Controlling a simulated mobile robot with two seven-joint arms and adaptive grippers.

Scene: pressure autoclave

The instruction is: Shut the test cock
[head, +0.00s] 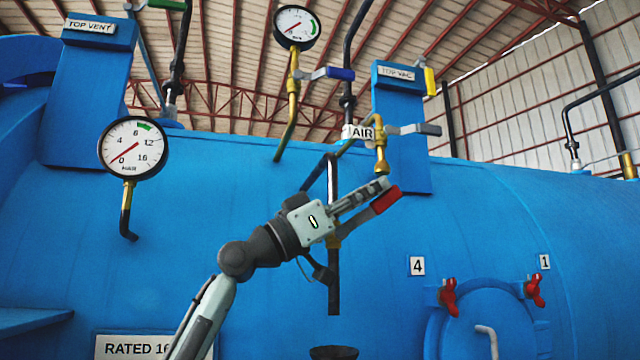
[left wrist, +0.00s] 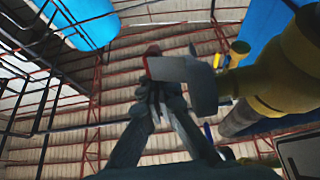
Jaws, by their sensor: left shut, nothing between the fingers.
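The test cock (head: 334,238) is a brass valve on a thin dark vertical pipe in the middle of the head view. Its grey lever ends in a red grip (head: 385,199) and slants up to the right, at an angle to the pipe. My left gripper (head: 380,186) is shut and empty, its fingers lying alongside the lever on its upper left. I cannot tell if they touch it. In the left wrist view the gripper (left wrist: 157,85) points at the grey lever (left wrist: 178,69), with brass valve body (left wrist: 282,78) close on the right. My right gripper is not in view.
A black funnel (head: 334,352) stands below the pipe's open end. The AIR valve (head: 381,150) with a grey lever is just above my fingers. A blue-handled valve (head: 340,74) and gauges (head: 134,147) are around. The blue vessel (head: 240,190) lies behind.

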